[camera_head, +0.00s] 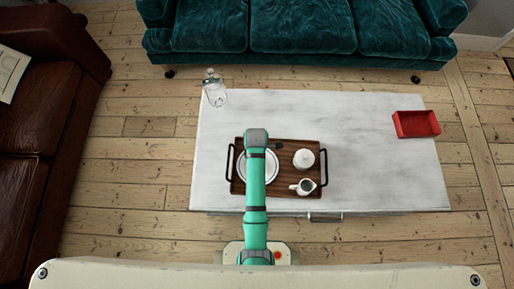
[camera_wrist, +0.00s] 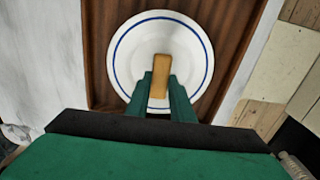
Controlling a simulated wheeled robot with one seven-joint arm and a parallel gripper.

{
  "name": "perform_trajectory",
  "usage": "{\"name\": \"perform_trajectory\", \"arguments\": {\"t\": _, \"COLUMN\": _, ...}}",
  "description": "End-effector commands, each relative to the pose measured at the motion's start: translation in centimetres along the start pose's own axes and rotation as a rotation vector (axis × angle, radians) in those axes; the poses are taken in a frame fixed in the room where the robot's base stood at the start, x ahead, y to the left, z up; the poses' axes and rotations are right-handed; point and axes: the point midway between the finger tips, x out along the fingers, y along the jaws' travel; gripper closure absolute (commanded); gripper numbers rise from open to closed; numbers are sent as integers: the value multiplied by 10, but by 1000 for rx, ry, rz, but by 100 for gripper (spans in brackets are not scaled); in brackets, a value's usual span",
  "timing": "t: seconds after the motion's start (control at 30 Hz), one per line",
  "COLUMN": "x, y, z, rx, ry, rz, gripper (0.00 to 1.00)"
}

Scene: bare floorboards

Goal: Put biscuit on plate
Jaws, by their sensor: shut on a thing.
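My gripper (camera_wrist: 160,88) is shut on a tan, oblong biscuit (camera_wrist: 160,42), held between its green fingers in the wrist view. The biscuit shows over the white plate (camera_wrist: 196,50) with a blue ring. I cannot tell whether it touches the plate. In the head view the plate (camera_head: 273,166) lies at the left of the tray, partly covered by my green arm. My fingers and the biscuit are hidden there.
The brown tray (camera_head: 310,182) with black handles stands on the white marble table (camera_head: 370,150). It also bears a white lidded pot (camera_head: 303,159) and a small jug (camera_head: 305,187). A glass jar (camera_head: 215,92) stands at the back left, a red box (camera_head: 416,124) at the right.

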Motion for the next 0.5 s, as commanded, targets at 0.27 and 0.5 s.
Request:
{"name": "perform_trajectory", "arguments": {"t": 0.27, "x": 26, "y": 0, "z": 2, "rx": 3, "ry": -1, "rz": -1, "gripper": 100}}
{"name": "perform_trajectory", "arguments": {"t": 0.5, "x": 26, "y": 0, "z": 2, "rx": 3, "ry": -1, "rz": -1, "gripper": 100}}
